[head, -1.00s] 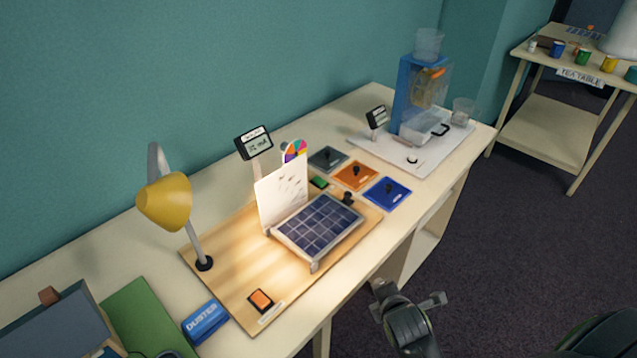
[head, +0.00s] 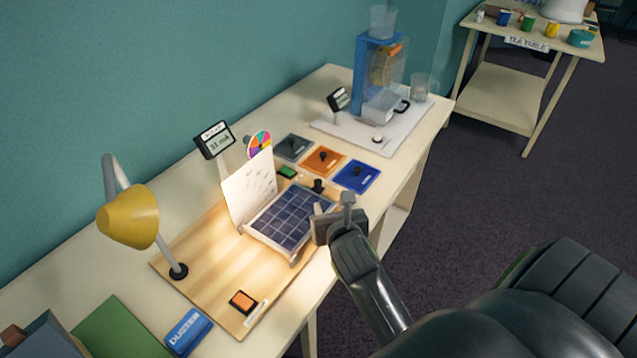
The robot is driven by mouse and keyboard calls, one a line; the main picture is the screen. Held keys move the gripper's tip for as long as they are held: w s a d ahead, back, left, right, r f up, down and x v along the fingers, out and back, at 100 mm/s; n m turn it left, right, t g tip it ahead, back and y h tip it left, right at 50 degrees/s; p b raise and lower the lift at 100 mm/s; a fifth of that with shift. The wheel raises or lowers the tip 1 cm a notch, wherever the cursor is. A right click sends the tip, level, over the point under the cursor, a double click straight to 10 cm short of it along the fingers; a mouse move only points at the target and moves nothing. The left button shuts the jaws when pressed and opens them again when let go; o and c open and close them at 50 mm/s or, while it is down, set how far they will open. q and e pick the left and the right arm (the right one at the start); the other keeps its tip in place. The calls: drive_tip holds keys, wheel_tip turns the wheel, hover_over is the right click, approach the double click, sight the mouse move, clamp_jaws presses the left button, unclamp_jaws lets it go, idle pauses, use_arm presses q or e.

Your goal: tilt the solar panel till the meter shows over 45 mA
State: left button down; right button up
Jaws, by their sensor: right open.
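The dark blue solar panel (head: 293,219) sits tilted in a pale frame on a wooden board (head: 203,271), with a white upright card (head: 249,187) behind it. A black knob (head: 318,186) stands at the panel's far right corner. The meter (head: 214,140) stands behind the card; its small display seems to read 33 mA. A yellow lamp (head: 129,218) shines on the board from the left. My right gripper (head: 332,205) is open at the panel's right edge, just in front of the knob; I cannot tell whether it touches the panel. My left gripper is out of view.
An orange switch (head: 243,301) and a blue duster (head: 188,331) lie near the front. Grey, orange and blue tiles (head: 357,177) with knobs lie behind the panel. A blue water device (head: 378,75) stands on a white base farther back. A tea table (head: 510,95) is at the far right.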

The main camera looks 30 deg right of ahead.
sight(318, 182)
drive_tip(key=x, duration=1.5)
drive_tip(key=shift+w+d, duration=0.15)
drive_tip(key=shift+f, duration=0.1)
clamp_jaws()
